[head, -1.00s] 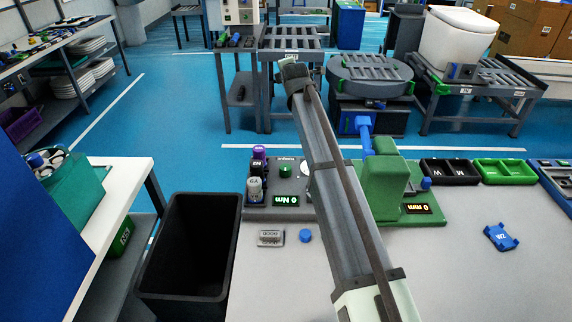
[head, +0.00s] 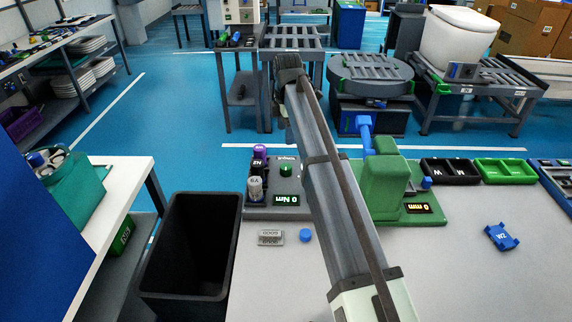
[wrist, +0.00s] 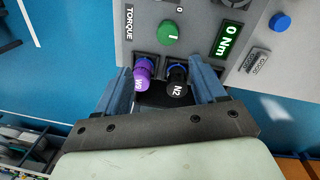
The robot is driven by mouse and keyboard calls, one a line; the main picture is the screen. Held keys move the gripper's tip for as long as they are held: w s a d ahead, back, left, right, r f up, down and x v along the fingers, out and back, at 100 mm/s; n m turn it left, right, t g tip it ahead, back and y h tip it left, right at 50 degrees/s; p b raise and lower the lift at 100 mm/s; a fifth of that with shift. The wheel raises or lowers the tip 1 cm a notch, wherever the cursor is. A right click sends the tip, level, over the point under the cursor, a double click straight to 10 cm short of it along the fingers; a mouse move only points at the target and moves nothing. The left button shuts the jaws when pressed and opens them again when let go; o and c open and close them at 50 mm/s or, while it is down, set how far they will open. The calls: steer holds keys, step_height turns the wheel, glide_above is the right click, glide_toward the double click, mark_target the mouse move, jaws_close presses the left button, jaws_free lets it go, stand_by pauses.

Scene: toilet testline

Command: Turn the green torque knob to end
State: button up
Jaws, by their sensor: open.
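The green torque knob (wrist: 168,32) sits on the grey torque unit (wrist: 198,22), beside the TORQUE label. Its mark line points roughly up and down in the wrist view. The display (wrist: 230,37) reads 0 Nm. The knob also shows in the head view (head: 286,170), left of my arm. My gripper (wrist: 163,72) is open, its two blue-grey fingers apart and below the knob in the wrist view. It does not touch the knob. A purple-capped bottle (wrist: 142,73) and a black-capped bottle N2 (wrist: 177,78) appear between the fingers. My gripper is not clearly seen in the head view.
A blue button-like cap (head: 305,235) and a small label block (head: 270,237) lie before the torque unit. A black bin (head: 197,215) stands at left. A green gauge stand (head: 385,185) is right of my arm. A blue part W2 (head: 501,237) lies on the open table.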

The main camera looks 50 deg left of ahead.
mark_target(286, 166)
step_height(286, 166, down, 14)
steer(key=shift+s+d+r, duration=0.1)
stand_by(0.6)
steer(key=c, duration=1.1)
